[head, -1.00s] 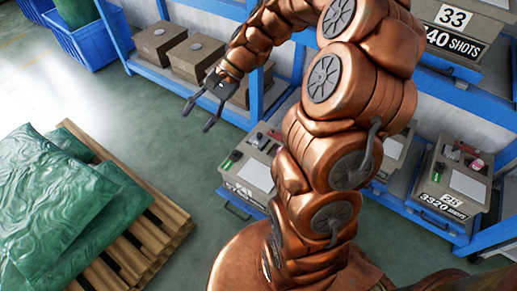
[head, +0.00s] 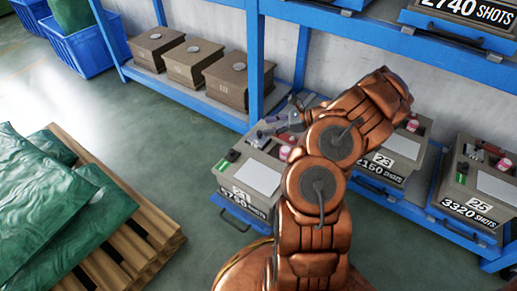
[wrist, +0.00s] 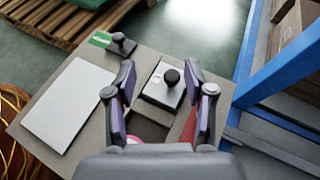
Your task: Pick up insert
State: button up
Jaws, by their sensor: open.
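The likely insert is a light grey block with a round black knob (wrist: 172,78), in the wrist view, set in the top of a grey-beige case (wrist: 165,52). My gripper (wrist: 160,70) is open, its two fingers on either side of the block with visible gaps. I cannot tell how far the fingertips are above it. In the head view my gripper (head: 270,128) is low over the leftmost case (head: 228,180) on the lower shelf, partly behind my arm.
The case top also carries a white plate (wrist: 68,102), a second black knob (wrist: 120,43) beside a green label (wrist: 100,40), and a red part (wrist: 188,125). A blue rack post (wrist: 262,50) stands close on the right. A wooden pallet (head: 120,225) stands at left.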

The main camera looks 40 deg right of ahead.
aim_at(261, 132)
jog(key=d+f, duration=0.1)
jog(key=s+d+f+m, duration=0.1)
jog(key=f, duration=0.1)
jog(key=shift+d+t+b, duration=0.1)
jog(key=shift+t+b, duration=0.2)
jog(key=shift+w+f, duration=0.1)
jog(key=shift+f, duration=0.15)
jog(key=shift+b+x, duration=2.05)
jog(key=shift+x, duration=1.65)
jog(key=shift+w+d, duration=0.2)
jog(key=shift+d, duration=0.05)
grip_shut()
